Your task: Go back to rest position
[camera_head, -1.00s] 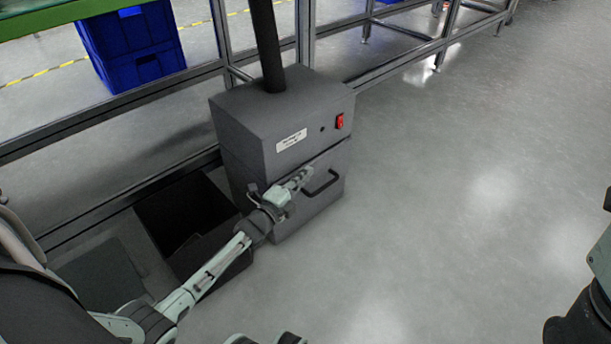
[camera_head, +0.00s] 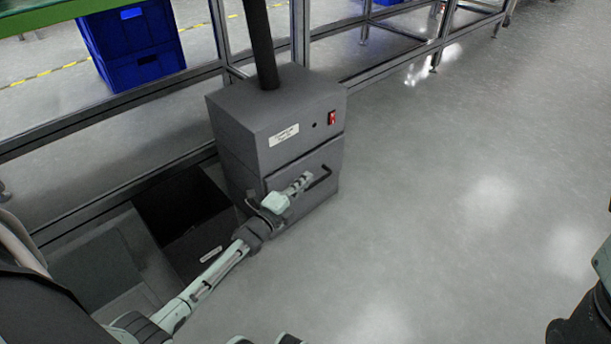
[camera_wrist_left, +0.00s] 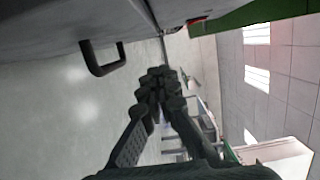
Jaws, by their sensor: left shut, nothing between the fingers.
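My left arm comes in from the lower left in the head view. My left gripper (camera_head: 303,182) is in front of the grey cabinet (camera_head: 236,122), near its dark drawer handle (camera_head: 321,182). In the left wrist view the fingers of the left gripper (camera_wrist_left: 160,80) meet at their tips with nothing between them. The handle also shows in that view (camera_wrist_left: 103,68), apart from the fingers at the upper left. Part of my right arm shows at the right edge of the head view; its gripper is not visible.
The cabinet has a red switch (camera_head: 332,118) and a dark vertical pipe (camera_head: 261,45). A black open bin (camera_head: 186,238) stands left of it. Blue crates (camera_head: 133,45) sit behind the metal frame. The floor (camera_head: 450,200) to the right is clear.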

